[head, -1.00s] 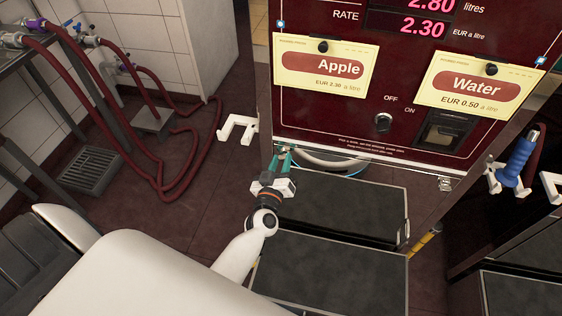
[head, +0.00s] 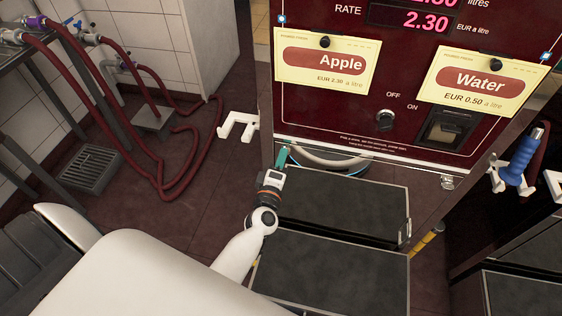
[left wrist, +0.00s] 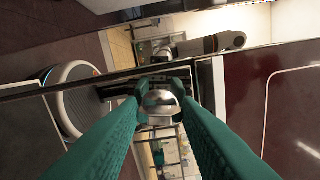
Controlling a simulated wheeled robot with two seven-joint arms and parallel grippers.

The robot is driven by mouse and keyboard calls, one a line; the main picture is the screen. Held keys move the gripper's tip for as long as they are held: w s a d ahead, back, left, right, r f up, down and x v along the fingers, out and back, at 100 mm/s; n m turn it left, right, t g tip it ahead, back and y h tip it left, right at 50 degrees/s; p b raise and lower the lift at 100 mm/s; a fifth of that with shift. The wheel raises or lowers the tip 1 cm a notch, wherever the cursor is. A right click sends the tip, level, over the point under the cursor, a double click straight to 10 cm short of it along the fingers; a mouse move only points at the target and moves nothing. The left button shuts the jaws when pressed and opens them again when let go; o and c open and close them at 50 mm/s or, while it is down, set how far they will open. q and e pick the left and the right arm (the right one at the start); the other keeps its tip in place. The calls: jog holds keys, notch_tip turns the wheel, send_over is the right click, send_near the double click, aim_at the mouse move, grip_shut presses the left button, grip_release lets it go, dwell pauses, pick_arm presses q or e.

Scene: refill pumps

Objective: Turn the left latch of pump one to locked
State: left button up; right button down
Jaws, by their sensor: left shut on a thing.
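The pump (head: 330,115) is a dark red cabinet with Apple and Water cards. My left gripper (head: 282,155) has green fingers and is at the cabinet's lower left edge. In the left wrist view its fingers (left wrist: 162,95) are shut on a shiny metal latch (left wrist: 160,103), the left latch. In the head view the fingers hide that latch. The right latch (head: 448,181) shows as a small metal piece at the panel's lower right edge. My right gripper is not in view.
A white hook (head: 238,127) sticks out left of the pump. A blue nozzle (head: 518,160) hangs at the right. Red hoses (head: 150,165) lie on the left floor.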

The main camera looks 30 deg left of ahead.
pick_arm(q)
jog(key=shift+f+n, duration=0.1)
jog(key=shift+n, duration=0.9)
jog(key=o, duration=1)
jog(key=b+v, duration=0.1)
jog(key=v, duration=1.1)
